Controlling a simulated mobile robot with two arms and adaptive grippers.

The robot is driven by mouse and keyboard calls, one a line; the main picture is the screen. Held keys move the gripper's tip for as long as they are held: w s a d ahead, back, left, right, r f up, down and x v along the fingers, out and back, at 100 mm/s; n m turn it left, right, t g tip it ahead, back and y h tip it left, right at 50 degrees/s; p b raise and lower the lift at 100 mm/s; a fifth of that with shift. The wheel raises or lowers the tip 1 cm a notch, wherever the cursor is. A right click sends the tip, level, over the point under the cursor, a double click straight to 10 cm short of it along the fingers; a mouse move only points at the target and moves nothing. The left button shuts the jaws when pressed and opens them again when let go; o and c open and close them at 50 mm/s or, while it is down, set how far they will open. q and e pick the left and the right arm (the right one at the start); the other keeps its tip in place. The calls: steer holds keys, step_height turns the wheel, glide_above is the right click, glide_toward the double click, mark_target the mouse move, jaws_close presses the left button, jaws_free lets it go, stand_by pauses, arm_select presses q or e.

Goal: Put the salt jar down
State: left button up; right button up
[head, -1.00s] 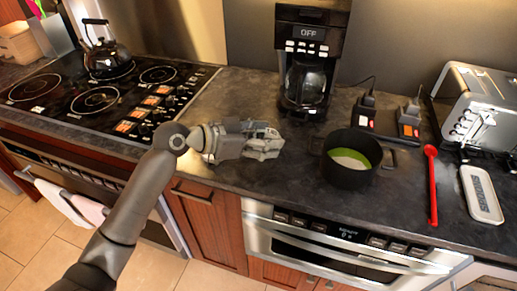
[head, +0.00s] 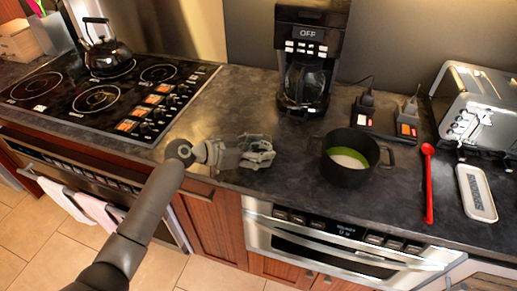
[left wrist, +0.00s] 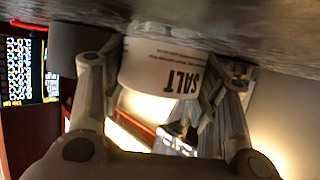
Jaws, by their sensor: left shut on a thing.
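The salt jar (left wrist: 160,68) shows in the left wrist view as a white cylinder with "SALT" printed on it, upside down in that picture. It sits between the fingers of my left gripper (left wrist: 165,85), which is shut on it. The dark counter surface is very close to the jar in this view; I cannot tell if they touch. In the head view my left gripper (head: 262,152) is low over the counter (head: 225,105), between the stove and the black pot. The jar is hidden there behind the gripper. My right gripper is not in view.
A black pot (head: 348,178) with white and green contents stands right of my left gripper. A coffee maker (head: 305,75) stands behind. The stove (head: 100,95) with a kettle (head: 108,58) is at left. A red spoon (head: 429,185) and toaster (head: 480,105) are at right.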

arm_select(q)
steer(key=shift+f, duration=0.25)
steer(key=o, duration=1)
steer(key=shift+r, duration=0.1)
steer(key=shift+r, duration=0.2)
steer(key=shift+a, duration=0.3)
steer(key=b+v, duration=0.2)
steer(key=v, duration=0.8)
steer(key=shift+s+a+r, duration=0.1)
steer(key=shift+s, duration=0.05)
steer(key=shift+s+a+r+b, duration=0.25)
steer(key=shift+a+r+b, duration=0.05)
steer(key=shift+a, duration=0.1)
